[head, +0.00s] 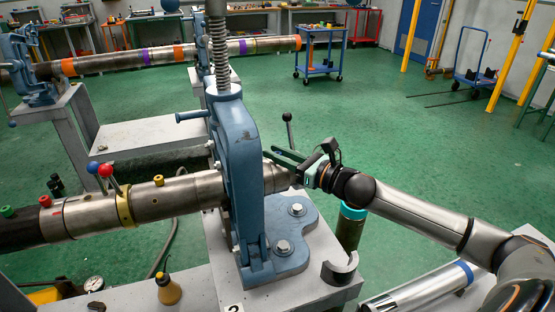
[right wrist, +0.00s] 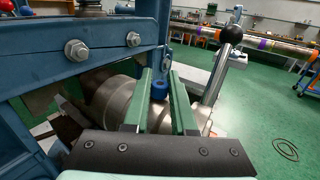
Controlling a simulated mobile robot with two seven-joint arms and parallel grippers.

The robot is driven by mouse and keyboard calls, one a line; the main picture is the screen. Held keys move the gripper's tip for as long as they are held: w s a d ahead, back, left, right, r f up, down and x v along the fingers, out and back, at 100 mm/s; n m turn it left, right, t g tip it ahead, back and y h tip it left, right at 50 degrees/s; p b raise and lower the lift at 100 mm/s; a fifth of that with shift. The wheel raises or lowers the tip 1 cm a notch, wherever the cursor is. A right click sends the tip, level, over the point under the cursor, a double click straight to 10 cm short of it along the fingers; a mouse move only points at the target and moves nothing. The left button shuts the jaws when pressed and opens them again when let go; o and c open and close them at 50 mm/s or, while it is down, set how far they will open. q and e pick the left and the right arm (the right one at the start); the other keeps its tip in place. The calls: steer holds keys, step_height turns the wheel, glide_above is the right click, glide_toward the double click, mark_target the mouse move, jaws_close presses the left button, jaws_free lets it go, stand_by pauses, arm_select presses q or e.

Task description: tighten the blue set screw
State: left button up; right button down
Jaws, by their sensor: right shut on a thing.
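The blue set screw (right wrist: 160,89) stands on the steel pipe (right wrist: 116,98) in the right wrist view, between the two green fingers of my right gripper (right wrist: 160,76). The fingers are shut on it. In the head view my right gripper (head: 278,157) reaches in from the right to the pipe's end, just past the blue vise (head: 240,145); the screw is hidden there. The same pipe (head: 188,193) runs left through the vise, with a yellow knob (head: 158,180), a red knob (head: 45,201) and a green knob (head: 7,211) on it. My left gripper is not in view.
A black-ball lever (head: 287,117) stands close to my right gripper; it also shows in the right wrist view (right wrist: 231,34). Levers with red (head: 105,170) and blue (head: 92,167) balls stand at left. A teal-rimmed cylinder (head: 350,226) stands below my arm.

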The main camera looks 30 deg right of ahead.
steer(key=shift+m+t+h, duration=0.3)
steer(key=shift+m+h, duration=0.4)
steer(key=shift+h, duration=0.3)
steer(key=shift+a+m+h, duration=0.1)
steer(key=shift+m+h, duration=0.3)
steer(key=shift+h, duration=0.2)
steer(key=m+h, duration=0.1)
steer(key=h, duration=0.2)
steer(key=shift+r+m, duration=0.2)
steer(key=shift+m, duration=0.2)
steer(key=shift+m+h+p, duration=0.75)
steer(key=shift+m+h, duration=0.15)
steer(key=shift+h, duration=0.3)
steer(key=shift+m+h+p, duration=0.55)
steer(key=shift+m+h, duration=0.15)
steer(key=shift+h, duration=0.5)
steer(key=shift+m+g+h+p, duration=0.6)
steer(key=shift+m+h, duration=0.2)
steer(key=shift+h, duration=0.4)
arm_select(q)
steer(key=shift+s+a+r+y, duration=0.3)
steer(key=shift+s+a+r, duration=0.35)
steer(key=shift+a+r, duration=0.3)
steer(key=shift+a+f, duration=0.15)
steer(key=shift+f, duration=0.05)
arm_select(e)
steer(key=shift+h, duration=0.3)
